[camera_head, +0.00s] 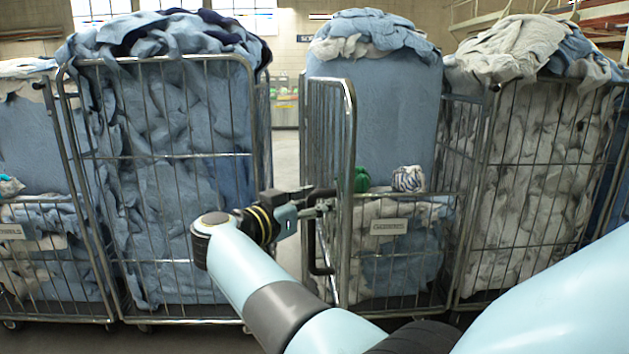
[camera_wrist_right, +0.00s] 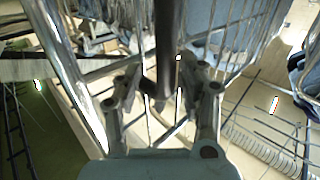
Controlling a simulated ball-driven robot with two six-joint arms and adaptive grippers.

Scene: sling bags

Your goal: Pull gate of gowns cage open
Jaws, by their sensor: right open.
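The gowns cage (camera_head: 389,227) stands right of centre in the head view, with a label on its lower front that seems to read GOWNS. Its tall metal gate (camera_head: 349,130) stands at the cage's left side, seen nearly edge-on and angled out from the front. A dark upright handle (camera_head: 312,240) is on the gate. My right gripper (camera_head: 325,206) is at the gate beside the handle. In the right wrist view a dark bar (camera_wrist_right: 168,45) lies between its open fingers (camera_wrist_right: 165,95); contact cannot be told. My left gripper is out of view.
A cage of blue cloth (camera_head: 180,155) stands at left, close to the gate, and another of pale cloth (camera_head: 535,180) at right. A green item (camera_head: 361,180) and a striped bundle (camera_head: 408,179) lie inside the gowns cage. A narrow gap separates the left cage and gate.

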